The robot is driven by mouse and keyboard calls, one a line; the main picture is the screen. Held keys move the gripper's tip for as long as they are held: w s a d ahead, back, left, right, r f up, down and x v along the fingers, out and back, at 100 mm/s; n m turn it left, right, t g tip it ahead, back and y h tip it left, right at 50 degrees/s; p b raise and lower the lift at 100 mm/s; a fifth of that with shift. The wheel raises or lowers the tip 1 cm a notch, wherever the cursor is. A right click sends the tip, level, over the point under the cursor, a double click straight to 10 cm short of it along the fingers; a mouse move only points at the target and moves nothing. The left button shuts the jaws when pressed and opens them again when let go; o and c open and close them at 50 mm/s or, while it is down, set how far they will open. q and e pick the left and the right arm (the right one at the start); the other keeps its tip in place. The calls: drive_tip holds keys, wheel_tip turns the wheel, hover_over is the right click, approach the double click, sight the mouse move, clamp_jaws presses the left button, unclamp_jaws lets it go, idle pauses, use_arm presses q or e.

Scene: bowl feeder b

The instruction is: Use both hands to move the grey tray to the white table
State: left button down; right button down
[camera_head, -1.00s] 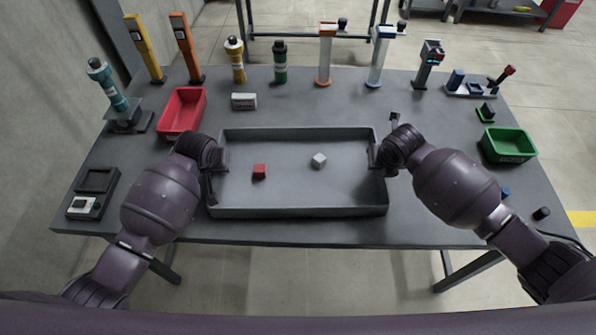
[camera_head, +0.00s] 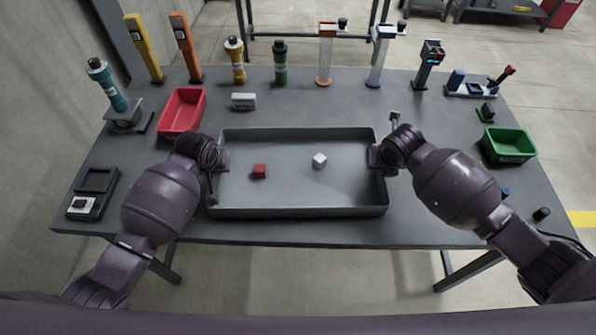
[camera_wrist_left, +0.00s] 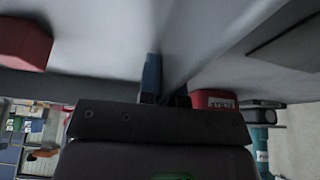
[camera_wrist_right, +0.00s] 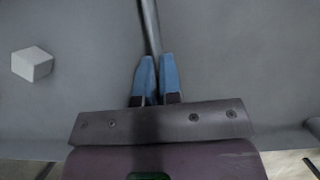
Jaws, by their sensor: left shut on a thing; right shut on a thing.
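The grey tray (camera_head: 290,211) is a shallow rectangular box on the dark grey table. A red cube (camera_head: 260,171) lies in its left half and a white cube (camera_head: 319,160) right of its middle. My left gripper (camera_head: 218,165) is shut on the tray's left wall; its blue fingertip (camera_wrist_left: 151,76) shows at the wall in the left wrist view. My right gripper (camera_head: 377,160) is shut on the right wall; its blue fingers (camera_wrist_right: 157,78) pinch the thin rim in the right wrist view. The white table cannot be made out in these views.
A red bin (camera_head: 182,112) stands behind left of the tray, a green bin (camera_head: 509,146) at the right. Several upright tools and dispensers line the back edge, including an orange one (camera_head: 186,48). A small device (camera_head: 92,194) lies front left.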

use_arm(q)
drive_tip(key=shift+r, duration=0.15)
use_arm(e)
drive_tip(key=shift+r, duration=0.15)
idle(0.6)
